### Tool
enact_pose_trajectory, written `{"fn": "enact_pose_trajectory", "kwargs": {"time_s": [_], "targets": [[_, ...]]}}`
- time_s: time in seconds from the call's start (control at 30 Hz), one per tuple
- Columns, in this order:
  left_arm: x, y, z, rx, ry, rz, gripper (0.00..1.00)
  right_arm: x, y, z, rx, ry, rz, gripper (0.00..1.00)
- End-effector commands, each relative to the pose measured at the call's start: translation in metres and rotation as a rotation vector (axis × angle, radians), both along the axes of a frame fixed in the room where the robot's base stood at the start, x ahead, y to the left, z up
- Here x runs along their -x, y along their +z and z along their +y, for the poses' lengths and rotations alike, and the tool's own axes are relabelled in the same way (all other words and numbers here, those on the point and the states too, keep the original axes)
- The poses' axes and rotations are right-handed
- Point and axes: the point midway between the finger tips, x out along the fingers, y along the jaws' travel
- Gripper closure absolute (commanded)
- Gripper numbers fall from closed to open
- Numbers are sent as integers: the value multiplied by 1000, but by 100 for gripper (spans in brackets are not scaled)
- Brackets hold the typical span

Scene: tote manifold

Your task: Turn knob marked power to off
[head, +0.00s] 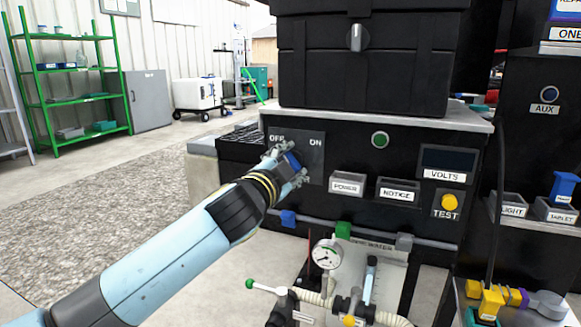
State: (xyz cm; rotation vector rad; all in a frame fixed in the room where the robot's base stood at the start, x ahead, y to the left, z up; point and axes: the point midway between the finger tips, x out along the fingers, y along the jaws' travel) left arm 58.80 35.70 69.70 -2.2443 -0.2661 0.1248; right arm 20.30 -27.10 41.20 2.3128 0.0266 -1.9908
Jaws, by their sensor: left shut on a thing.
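The dark switch plate (314,150) with the words OFF at its left and ON at its right is on the front of the black cabinet. My left gripper (285,163) is in front of this plate, below the word OFF, and is shut on the power knob. The gripper hides the knob, so which way it points cannot be told. The lower lettering on the plate is mostly covered, with only its end showing. My right gripper is not in view.
Right of the plate are a green button (380,139), bins marked POWER (347,184) and NOTICE (398,190), and a yellow TEST button (449,202). A pressure gauge (327,254) and valves stand below. Open floor lies to the left.

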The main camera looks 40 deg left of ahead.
Motion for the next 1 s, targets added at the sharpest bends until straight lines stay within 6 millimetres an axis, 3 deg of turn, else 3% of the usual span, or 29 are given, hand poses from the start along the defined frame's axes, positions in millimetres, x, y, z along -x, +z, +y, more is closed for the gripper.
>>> {"fn": "enact_pose_trajectory", "kwargs": {"time_s": [0.33,0.8,0.83,1.0], "targets": [[1,-3,1,103,2,-19,88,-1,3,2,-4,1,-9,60],[1,-3,1,115,2,-22,88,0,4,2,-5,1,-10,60],[1,-3,1,115,3,-21,52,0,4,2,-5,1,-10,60],[0,-2,0,114,2,-23,33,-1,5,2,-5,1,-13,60]]}}
